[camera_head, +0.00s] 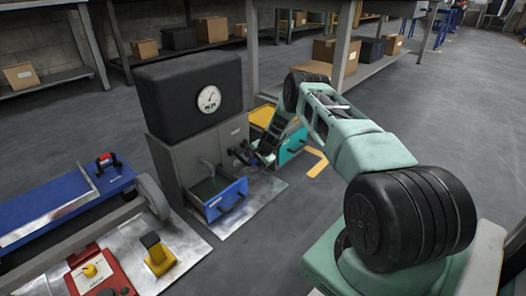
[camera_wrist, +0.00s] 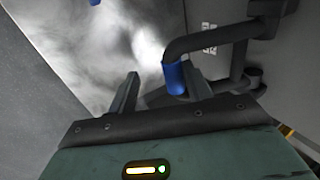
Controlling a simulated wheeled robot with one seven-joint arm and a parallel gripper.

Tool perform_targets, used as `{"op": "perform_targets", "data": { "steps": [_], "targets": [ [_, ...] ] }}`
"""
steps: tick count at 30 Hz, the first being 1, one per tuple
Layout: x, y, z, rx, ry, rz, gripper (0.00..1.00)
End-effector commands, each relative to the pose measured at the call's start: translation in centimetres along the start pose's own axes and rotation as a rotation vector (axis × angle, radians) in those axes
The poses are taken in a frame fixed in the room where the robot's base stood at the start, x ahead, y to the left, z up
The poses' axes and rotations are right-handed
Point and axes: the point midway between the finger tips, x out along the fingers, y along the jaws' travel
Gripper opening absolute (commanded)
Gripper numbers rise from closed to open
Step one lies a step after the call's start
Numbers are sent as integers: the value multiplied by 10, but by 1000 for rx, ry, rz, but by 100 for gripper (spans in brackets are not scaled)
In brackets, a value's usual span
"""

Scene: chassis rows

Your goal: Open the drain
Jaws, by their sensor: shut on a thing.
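A grey machine (camera_head: 200,150) with a black upper tank (camera_head: 190,90) and a round white gauge (camera_head: 209,98) stands on a metal plate. Dark valve parts (camera_head: 240,153) show on its right side. In the wrist view a bent dark lever (camera_wrist: 215,36) ends in a blue grip (camera_wrist: 175,78). My gripper (camera_head: 258,157) is at the machine's right side. In the wrist view my gripper (camera_wrist: 162,85) is shut on the lever's blue grip, which lies by the right finger. The exact contact is hard to see.
A yellow-topped teal bin (camera_head: 291,146) stands right behind my gripper. A blue bench (camera_head: 60,208) and a red unit (camera_head: 98,272) are at left. Shelving with boxes (camera_head: 200,30) lines the back. Open floor (camera_head: 450,110) lies to the right.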

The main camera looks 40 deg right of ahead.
Motion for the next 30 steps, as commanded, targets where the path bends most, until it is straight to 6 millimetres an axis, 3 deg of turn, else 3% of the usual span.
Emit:
{"op": "perform_targets", "data": {
  "steps": [8,12,18,24,30],
  "targets": [
    [-69,2,-1,3,-5,8,45],
    [-102,1,-2,4,-2,5,42],
    [-140,0,-2,2,1,2,42],
    [-159,1,-2,1,2,1,42],
    [-161,1,-2,0,2,0,42]
  ]
}}
